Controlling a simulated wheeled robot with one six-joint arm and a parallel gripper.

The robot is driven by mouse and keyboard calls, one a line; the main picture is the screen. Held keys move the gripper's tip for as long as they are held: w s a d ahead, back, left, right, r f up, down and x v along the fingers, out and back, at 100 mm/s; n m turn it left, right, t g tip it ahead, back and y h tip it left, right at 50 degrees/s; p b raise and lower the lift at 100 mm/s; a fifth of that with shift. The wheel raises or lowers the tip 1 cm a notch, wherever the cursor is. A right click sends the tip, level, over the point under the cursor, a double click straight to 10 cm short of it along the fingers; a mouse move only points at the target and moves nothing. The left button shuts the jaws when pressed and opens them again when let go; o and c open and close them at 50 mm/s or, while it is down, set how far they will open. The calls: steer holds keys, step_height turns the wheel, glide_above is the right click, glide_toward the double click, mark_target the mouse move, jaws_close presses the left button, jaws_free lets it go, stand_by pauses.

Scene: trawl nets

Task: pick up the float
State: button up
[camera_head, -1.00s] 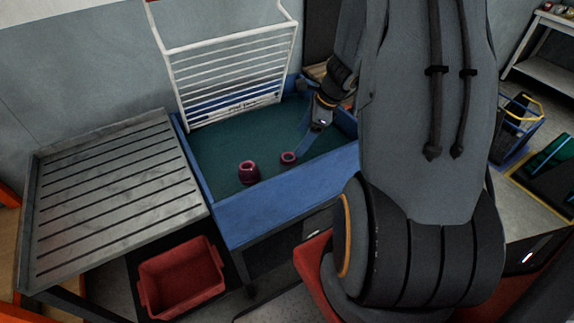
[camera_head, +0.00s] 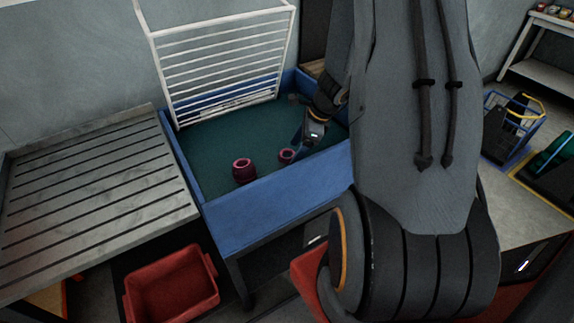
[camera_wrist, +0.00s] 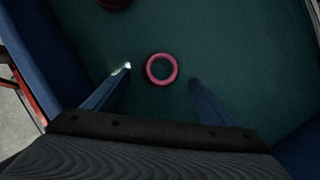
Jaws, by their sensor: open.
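Two dark pink floats lie on the green floor of the blue-walled tray. The smaller ring-shaped float (camera_head: 286,155) is on the right, and the larger float (camera_head: 244,171) is to its left. In the wrist view the smaller float (camera_wrist: 160,69) shows a round hole and sits ahead of my gripper (camera_wrist: 160,76), roughly centred between the two fingers. My gripper (camera_head: 302,146) is open and empty, close to the smaller float in the head view. Part of the larger float (camera_wrist: 115,2) shows at the top edge of the wrist view.
The blue tray (camera_head: 280,188) has raised walls around the floats. A white rack (camera_head: 222,60) stands at its back. A slatted grey table (camera_head: 90,200) is to the left, and a red bin (camera_head: 172,288) sits below in front.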

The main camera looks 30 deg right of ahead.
mark_target(288, 163)
steer(key=shift+p+x, duration=0.5)
steer(key=shift+x, duration=2.8)
steer(key=shift+s, duration=0.15)
steer(key=c, duration=1.2)
